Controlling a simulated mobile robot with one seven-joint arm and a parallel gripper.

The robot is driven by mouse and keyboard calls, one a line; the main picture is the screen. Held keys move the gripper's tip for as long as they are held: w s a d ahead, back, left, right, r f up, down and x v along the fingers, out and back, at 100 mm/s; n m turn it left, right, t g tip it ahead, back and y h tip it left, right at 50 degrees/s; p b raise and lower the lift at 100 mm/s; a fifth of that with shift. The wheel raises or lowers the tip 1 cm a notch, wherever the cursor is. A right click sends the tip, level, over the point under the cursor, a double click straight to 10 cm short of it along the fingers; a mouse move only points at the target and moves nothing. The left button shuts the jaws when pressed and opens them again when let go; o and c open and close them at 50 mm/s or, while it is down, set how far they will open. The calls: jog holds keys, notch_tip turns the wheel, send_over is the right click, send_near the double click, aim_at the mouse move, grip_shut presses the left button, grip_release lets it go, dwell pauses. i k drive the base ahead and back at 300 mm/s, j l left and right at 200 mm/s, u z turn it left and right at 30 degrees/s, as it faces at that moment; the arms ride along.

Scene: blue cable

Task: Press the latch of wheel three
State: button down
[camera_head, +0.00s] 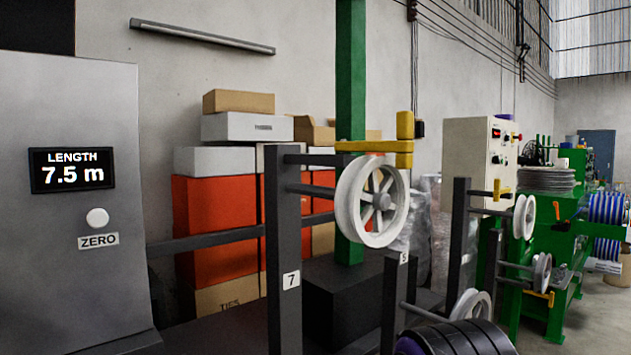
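No wheel carries a readable 3, so I cannot tell which one is wheel three. A large white spoked wheel (371,202) hangs beside the dark post marked 7 (283,245), with a yellow latch-like arm (374,147) above it. A post marked 5 (390,300) stands to its right, with a pale wheel (472,304) low beside it. Farther right, a dark post (459,240) has a small unreadable label. Two smaller wheels (524,216) (541,272) are near it, with yellow parts (500,191) close by. My gripper is not in view.
A grey cabinet (70,270) at left shows LENGTH 7.5 m above a ZERO button (97,218). A black ribbed roll (460,338) is at the bottom. Boxes (215,230) stand behind, and a green machine (570,230) with blue cable reels (608,208) is at right.

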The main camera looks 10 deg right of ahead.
aim_at(497, 191)
jog(key=i+l+u, duration=0.4)
jog(key=l, duration=1.5)
jog(key=l+u, duration=0.45)
jog(key=l, duration=1.4)
jog(key=k+j+u, duration=0.1)
jog(key=k, duration=0.2)
jog(key=k+j+u, duration=0.1)
jog(key=k, duration=0.2)
jog(key=i+l+z, duration=0.2)
jog(key=i, duration=0.35)
